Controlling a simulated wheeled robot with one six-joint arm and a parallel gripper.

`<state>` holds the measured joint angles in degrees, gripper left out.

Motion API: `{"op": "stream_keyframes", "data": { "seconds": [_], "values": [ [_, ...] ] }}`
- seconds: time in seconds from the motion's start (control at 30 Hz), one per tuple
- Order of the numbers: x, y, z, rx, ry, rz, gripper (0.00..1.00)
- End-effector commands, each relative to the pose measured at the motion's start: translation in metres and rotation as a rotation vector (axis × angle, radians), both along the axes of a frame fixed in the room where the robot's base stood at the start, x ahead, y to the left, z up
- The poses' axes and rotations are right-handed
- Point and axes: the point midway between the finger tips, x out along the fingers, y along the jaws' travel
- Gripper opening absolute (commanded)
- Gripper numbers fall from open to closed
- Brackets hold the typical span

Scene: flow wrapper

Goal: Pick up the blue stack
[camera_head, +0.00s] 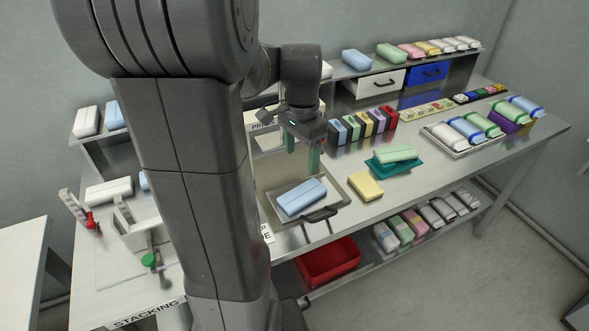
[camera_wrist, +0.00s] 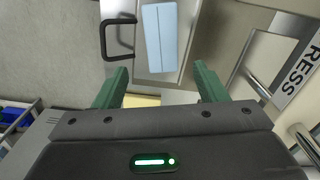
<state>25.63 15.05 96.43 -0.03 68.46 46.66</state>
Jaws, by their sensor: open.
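A light blue stack (camera_head: 301,197) lies on a metal tray (camera_head: 337,208) with a black handle, at the table's front edge in the head view. In the wrist view the blue stack (camera_wrist: 160,38) is at the top middle, ahead of the fingertips and between their lines. My gripper (camera_head: 301,160) has green fingers and hangs above the tray, behind the stack and apart from it. In the wrist view my gripper (camera_wrist: 160,82) is spread wide with nothing between its fingers.
A yellow block (camera_head: 366,186) and a green stack on a teal holder (camera_head: 393,165) lie right of the tray. A row of coloured boxes (camera_head: 362,126) stands behind. A red bin (camera_head: 328,262) is below. The tray's black handle (camera_wrist: 117,40) sticks up beside the stack.

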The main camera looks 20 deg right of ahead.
Motion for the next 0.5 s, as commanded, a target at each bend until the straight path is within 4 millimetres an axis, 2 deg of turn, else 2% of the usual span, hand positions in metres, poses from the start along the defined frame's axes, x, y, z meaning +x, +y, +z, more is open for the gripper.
{"op": "stream_keyframes", "data": {
  "seconds": [0.07,0.4,0.5],
  "values": [
    [0.001,-0.002,-0.006,0.002,0.003,-0.012,0.65],
    [0.001,-0.002,-0.069,0.003,0.005,-0.009,0.65],
    [0.001,-0.002,-0.080,0.003,0.004,-0.009,0.65]
  ]
}}
